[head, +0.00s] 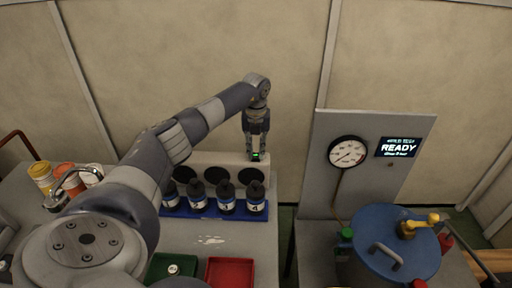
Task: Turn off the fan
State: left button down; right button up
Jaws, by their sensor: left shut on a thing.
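A pale upright panel (229,160) with dark round openings stands behind the bottle rack on the left table. It looks like the fan unit; I cannot tell whether anything in it turns. A small green piece (256,157), perhaps its switch, shows at the panel's upper right. My left gripper (257,153) reaches down from above and is shut on this green piece. The fingers hide part of it, so its position is unclear. My right gripper is not in view.
Black-capped bottles (226,197) stand in a blue rack (200,209) before the panel. A green tray (170,267) and red tray (230,272) lie nearer. Orange-and-white jars (66,174) stand left. A blue-lidded vessel (385,262), gauge (348,152) and READY display (397,147) are right.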

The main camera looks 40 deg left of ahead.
pick_arm(q)
jog(key=shift+s+r+t+y, duration=0.1)
jog(key=shift+s+t+y, duration=0.05)
jog(key=shift+t+y, duration=0.3)
jog(key=shift+s+d+t+y+b, duration=0.1)
jog(key=shift+d+t+y+b, duration=0.05)
jog(key=shift+t+y+b, duration=0.35)
jog(key=shift+t, duration=0.25)
jog(key=shift+d, duration=0.1)
jog(key=c, duration=1.5)
grip_release()
